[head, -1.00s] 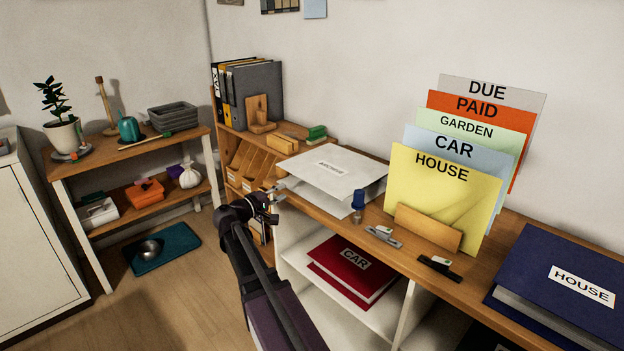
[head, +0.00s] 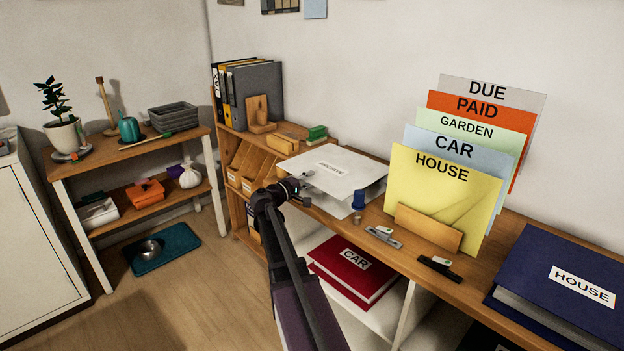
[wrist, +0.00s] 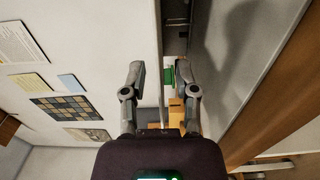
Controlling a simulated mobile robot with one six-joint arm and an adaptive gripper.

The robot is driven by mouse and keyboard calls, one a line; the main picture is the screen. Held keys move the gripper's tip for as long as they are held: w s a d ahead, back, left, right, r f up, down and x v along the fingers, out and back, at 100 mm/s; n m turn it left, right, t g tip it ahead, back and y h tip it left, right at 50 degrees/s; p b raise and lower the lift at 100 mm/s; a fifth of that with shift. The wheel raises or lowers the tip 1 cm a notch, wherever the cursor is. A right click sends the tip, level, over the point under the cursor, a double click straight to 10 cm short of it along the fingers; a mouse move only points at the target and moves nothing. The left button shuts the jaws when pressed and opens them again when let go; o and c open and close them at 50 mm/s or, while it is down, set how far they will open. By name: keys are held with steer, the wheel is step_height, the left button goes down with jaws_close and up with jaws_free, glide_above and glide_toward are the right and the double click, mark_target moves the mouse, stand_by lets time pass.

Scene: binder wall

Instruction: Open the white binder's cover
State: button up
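The binder's far side is hidden from the head view.
A red binder (head: 352,270) lies on the shelf below.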

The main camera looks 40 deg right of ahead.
steer(key=shift+d, duration=0.7)
jaws_close()
steer(key=shift+d+r, duration=0.1)
steer(key=shift+r, duration=0.1)
